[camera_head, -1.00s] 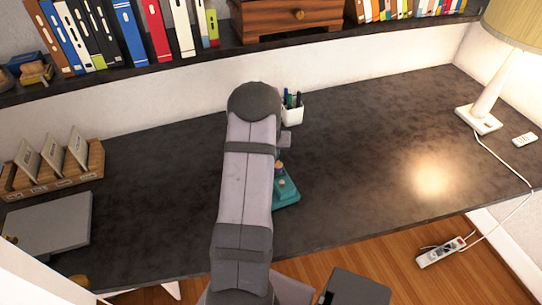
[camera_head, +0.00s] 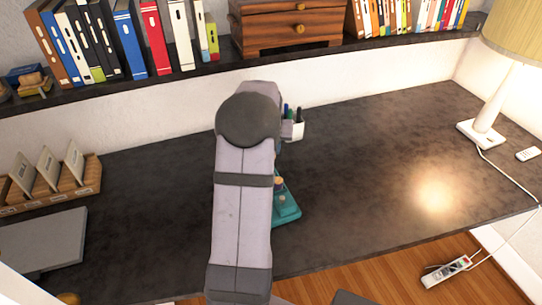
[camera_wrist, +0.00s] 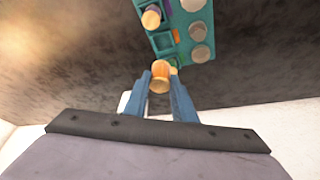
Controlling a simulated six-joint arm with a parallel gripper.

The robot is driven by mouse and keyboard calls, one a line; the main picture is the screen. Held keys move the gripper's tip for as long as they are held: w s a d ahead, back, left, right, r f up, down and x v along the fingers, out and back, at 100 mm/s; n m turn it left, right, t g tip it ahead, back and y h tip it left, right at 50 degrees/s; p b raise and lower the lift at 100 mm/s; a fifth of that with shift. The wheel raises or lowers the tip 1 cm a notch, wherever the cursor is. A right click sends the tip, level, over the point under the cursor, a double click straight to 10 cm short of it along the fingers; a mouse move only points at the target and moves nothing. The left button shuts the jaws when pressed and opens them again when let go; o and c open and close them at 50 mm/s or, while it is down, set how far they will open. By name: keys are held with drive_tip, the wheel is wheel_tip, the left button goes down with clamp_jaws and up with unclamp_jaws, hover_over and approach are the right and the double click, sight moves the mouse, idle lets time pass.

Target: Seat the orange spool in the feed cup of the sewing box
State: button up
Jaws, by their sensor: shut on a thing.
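The orange spool (camera_wrist: 160,75), with a pale tan end, is between the blue fingers of my gripper (camera_wrist: 161,84) in the wrist view. My gripper is shut on it. The teal sewing box (camera_wrist: 207,17) is beyond the fingertips, with several round tan tops and square compartments. Another tan-topped spool (camera_wrist: 151,18) stands at its left side. I cannot tell which opening is the feed cup, nor whether the held spool touches the box. In the head view the sewing box (camera_head: 287,211) is partly behind my arm, which hides my gripper and the held spool.
A white pen cup (camera_head: 298,130) stands behind the box, close to my arm. A card rack (camera_head: 75,188) and a grey flat panel (camera_head: 45,240) are at the left. A lamp (camera_head: 482,134) stands at the right. The dark desk (camera_head: 370,150) between box and lamp is clear.

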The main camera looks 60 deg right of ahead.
drive_tip(key=w+a+b, duration=0.2)
drive_tip(key=w, duration=0.8)
drive_tip(key=shift+s+d+f+p, duration=0.15)
drive_tip(key=shift+f+p, duration=0.65)
drive_tip(key=shift+f, duration=1.45)
drive_tip(key=shift+s+f+p, duration=0.15)
drive_tip(key=shift+f+p, duration=0.6)
drive_tip(key=shift+f, duration=1.75)
drive_tip(key=shift+f, duration=0.1)
drive_tip(key=shift+f, duration=0.15)
drive_tip(key=o, duration=1)
